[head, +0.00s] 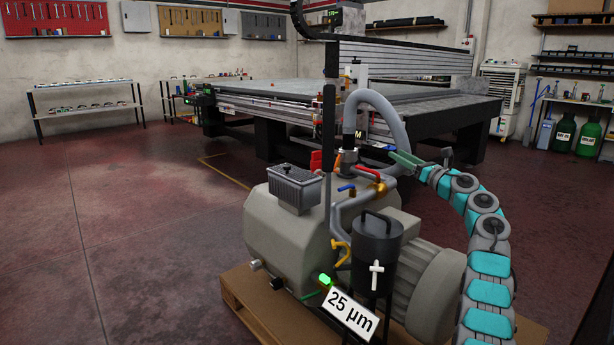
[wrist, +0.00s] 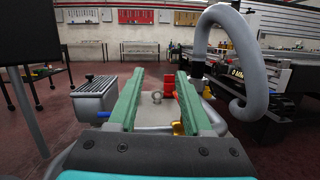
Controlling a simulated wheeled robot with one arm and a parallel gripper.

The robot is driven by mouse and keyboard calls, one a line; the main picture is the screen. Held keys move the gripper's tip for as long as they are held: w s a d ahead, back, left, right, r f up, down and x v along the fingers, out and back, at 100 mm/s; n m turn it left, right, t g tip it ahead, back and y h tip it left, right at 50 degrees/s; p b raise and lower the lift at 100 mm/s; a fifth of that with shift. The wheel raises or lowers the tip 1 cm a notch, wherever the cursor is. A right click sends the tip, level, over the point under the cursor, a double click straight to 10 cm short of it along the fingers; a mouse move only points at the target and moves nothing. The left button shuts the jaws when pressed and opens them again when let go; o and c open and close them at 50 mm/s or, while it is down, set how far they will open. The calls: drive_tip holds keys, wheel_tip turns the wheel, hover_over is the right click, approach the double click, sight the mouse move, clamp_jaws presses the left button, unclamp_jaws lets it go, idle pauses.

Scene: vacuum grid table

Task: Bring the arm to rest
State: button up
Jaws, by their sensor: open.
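My arm comes in from the lower right of the head view and arches over the right side of a grey vacuum pump (head: 290,225). My gripper (head: 398,162) has green fingers and points left, close to the grey hose (head: 385,105) above the pump. In the wrist view the two green fingers of my gripper (wrist: 159,95) stand apart with nothing between them. In that view the hose (wrist: 250,60) curves to the right of the fingers.
The pump stands on a wooden pallet (head: 236,288) with a black canister (head: 377,240) and a "25 µm" sign (head: 351,314) in front. A large grid table (head: 300,95) stands behind. Open red floor (head: 120,220) lies to the left. Green drums (head: 588,138) stand far right.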

drive_tip(key=d+r+m+t+h, duration=0.3)
drive_tip(key=r+m+h, duration=0.3)
drive_tip(key=r+m, duration=0.4)
drive_tip(key=d+r+m+t+h, duration=0.25)
drive_tip(key=r+m+h, duration=0.45)
drive_tip(key=m, duration=0.4)
drive_tip(key=s+a+f+m+g+h, duration=0.1)
drive_tip(key=s+a+f+m+g, duration=0.1)
drive_tip(key=s+f+m+g, duration=0.55)
drive_tip(key=s+a+f+m+g+h, duration=0.15)
drive_tip(key=s+f+m, duration=0.25)
drive_tip(key=s+f, duration=0.7)
drive_tip(key=s+a+f+m+g+h, duration=0.1)
drive_tip(key=s+a+f+m+g, duration=0.35)
drive_tip(key=s, duration=0.95)
drive_tip(key=s+a+f+m+g+y, duration=0.1)
drive_tip(key=s+a+f+g, duration=0.2)
drive_tip(key=s, duration=1)
drive_tip(key=s+a+f+m+g+y, duration=0.2)
drive_tip(key=s+a+f+g, duration=0.2)
drive_tip(key=s+f, duration=0.4)
drive_tip(key=s+a+f+m+g+y, duration=0.1)
drive_tip(key=s+a+f+m+g, duration=0.1)
drive_tip(key=s, duration=1.7)
wheel_tip(320, 180, down, 4)
drive_tip(key=a+g, duration=0.1)
drive_tip(key=a, duration=0.1)
drive_tip(key=shift+s+a+r, duration=0.15)
drive_tip(key=shift+s+a, duration=0.15)
drive_tip(key=shift+s, duration=0.1)
